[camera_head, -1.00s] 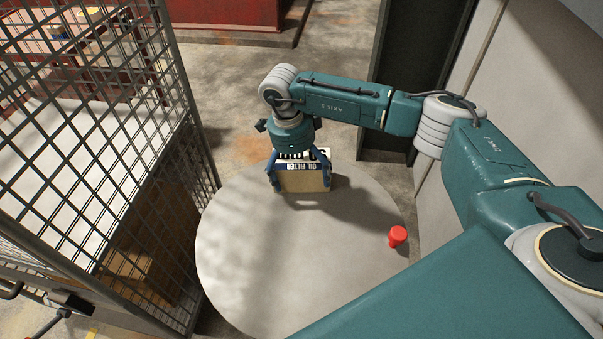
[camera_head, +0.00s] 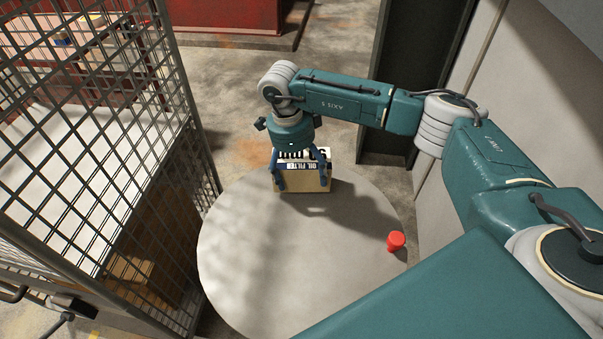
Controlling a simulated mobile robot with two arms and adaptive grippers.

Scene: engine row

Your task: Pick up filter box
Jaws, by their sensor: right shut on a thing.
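The filter box (camera_head: 303,182) is a tan carton with a white and dark "OIL FILTER" label on top. It is at the far edge of the round grey table (camera_head: 290,261). My right gripper (camera_head: 302,176) points down over the box, with its blue fingers on either side of it, and is shut on it. The gripper covers part of the top. I cannot tell whether the box's underside touches the table. My left gripper is not in view.
A red knob-like object (camera_head: 396,241) stands on the right side of the table. A metal mesh cage (camera_head: 98,150) is close on the left, and a pale wall (camera_head: 462,120) is on the right. The front of the table is clear.

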